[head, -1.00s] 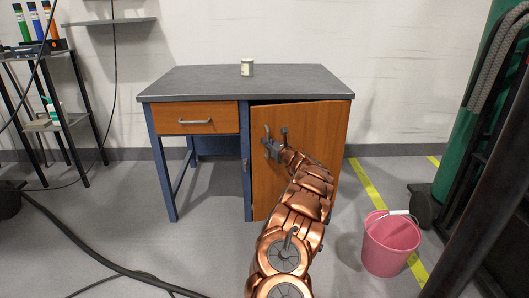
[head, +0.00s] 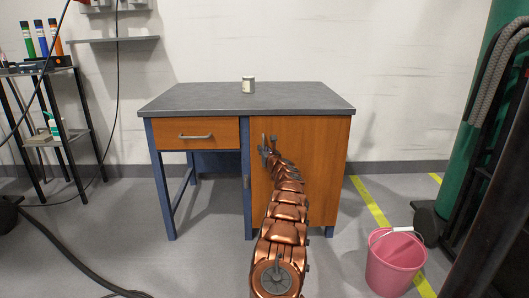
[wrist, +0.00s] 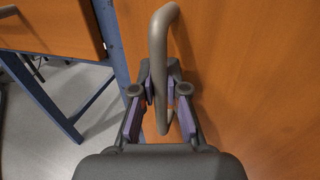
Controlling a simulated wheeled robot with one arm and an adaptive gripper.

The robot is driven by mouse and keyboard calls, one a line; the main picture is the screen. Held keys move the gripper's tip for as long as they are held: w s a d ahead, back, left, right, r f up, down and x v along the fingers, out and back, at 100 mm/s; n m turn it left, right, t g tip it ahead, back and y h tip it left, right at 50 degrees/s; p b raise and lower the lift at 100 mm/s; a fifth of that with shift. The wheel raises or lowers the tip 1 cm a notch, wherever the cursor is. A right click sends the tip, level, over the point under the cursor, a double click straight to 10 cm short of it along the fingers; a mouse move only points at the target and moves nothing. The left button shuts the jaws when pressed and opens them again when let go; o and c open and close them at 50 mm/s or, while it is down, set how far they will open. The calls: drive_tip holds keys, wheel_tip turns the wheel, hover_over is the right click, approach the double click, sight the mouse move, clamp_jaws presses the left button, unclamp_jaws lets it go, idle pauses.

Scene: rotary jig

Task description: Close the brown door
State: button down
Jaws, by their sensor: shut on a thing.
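The brown door (head: 325,165) is the orange-brown wooden cabinet front on the right of the desk. In the head view it looks flush with the desk front, with no gap seen along its top edge. In the wrist view the door panel (wrist: 245,80) fills the right side. Its grey bar handle (wrist: 158,45) runs down between the fingers of my gripper (wrist: 160,88). My gripper is shut on the handle. In the head view my gripper (head: 268,151) is at the door's upper left, and my arm hides part of the door.
The desk (head: 205,97) carries a small can (head: 248,85). A drawer (head: 210,133) is left of the door. A pink bucket (head: 396,265) stands on the floor at right. A shelf rack (head: 55,135) is at left, and a dark cable (head: 75,265) lies on the floor.

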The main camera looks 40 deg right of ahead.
drive_tip(key=shift+d+r, duration=0.1)
idle(0.3)
drive_tip(key=c, duration=1.2)
unclamp_jaws()
drive_tip(key=shift+w, duration=0.15)
